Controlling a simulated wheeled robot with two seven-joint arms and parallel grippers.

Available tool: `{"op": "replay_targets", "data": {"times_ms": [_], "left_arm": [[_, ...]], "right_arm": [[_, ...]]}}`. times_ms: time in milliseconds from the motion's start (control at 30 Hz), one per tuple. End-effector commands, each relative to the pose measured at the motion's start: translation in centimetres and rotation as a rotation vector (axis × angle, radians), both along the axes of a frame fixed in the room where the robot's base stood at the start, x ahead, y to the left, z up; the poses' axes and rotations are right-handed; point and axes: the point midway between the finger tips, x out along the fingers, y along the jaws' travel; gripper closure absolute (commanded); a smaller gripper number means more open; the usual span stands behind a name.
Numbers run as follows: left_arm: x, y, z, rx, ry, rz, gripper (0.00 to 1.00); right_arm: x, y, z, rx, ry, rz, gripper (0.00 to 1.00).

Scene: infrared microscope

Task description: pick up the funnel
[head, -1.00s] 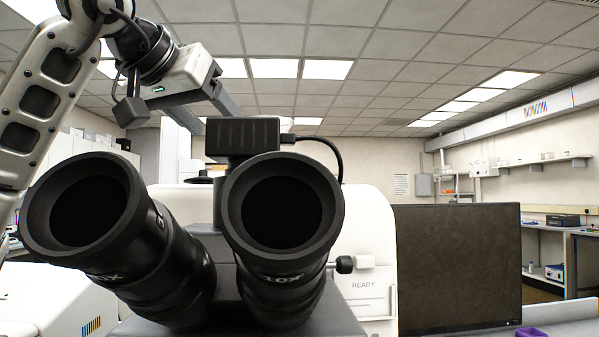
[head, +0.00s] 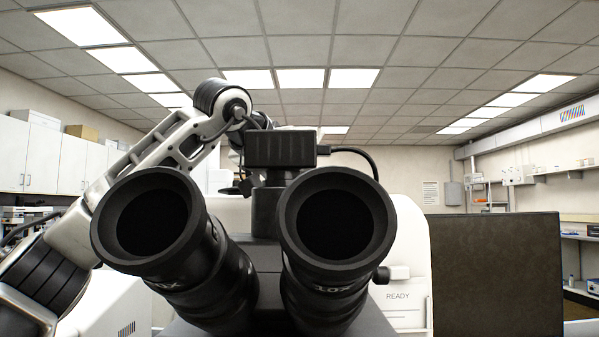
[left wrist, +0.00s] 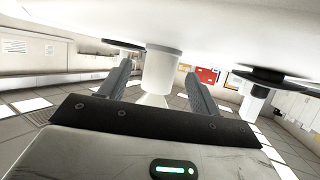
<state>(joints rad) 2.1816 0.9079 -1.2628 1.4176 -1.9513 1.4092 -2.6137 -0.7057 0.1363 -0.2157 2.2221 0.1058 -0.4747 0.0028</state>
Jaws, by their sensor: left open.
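In the left wrist view, which looks upside down, a white cylindrical body with a pale conical end, which looks like the funnel (left wrist: 162,68), stands against a broad white surface. My left gripper (left wrist: 158,72) is open, with one grey finger on each side of this white piece. I cannot tell whether either finger touches it. The gripper's dark edge hides part of the conical end. In the head view my left arm reaches in from the left and passes behind the microscope's left eyepiece (head: 150,222); the gripper and the funnel are hidden there. My right gripper is in neither view.
The microscope's right eyepiece (head: 337,225) and black camera box (head: 281,149) block the middle of the head view. A dark monitor (head: 494,275) stands at the right. In the left wrist view, a dark disc-shaped part (left wrist: 268,77) lies right of the gripper.

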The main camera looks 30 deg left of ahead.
Motion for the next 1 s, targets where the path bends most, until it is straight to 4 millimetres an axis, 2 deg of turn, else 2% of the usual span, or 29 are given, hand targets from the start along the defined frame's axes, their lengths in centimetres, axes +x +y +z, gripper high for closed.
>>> {"op": "replay_targets", "data": {"times_ms": [133, 400, 567, 600, 1000], "left_arm": [[1.5, 0.2, -0.6, -0.002, 0.001, 0.001, 0.37], [1.7, 0.2, -0.7, -0.001, 0.0, 0.0, 0.37], [1.7, 0.2, -0.7, -0.001, 0.0, 0.0, 0.81], [1.7, 0.2, -0.7, -0.001, 0.0, 0.0, 0.86], [1.7, 0.2, 0.1, -0.002, -0.002, 0.001, 0.86]], "right_arm": [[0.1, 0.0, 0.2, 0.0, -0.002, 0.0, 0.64], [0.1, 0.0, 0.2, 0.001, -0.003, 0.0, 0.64], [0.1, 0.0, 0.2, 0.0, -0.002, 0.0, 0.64], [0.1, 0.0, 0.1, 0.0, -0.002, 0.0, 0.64], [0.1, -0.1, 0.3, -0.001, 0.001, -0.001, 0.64]]}}
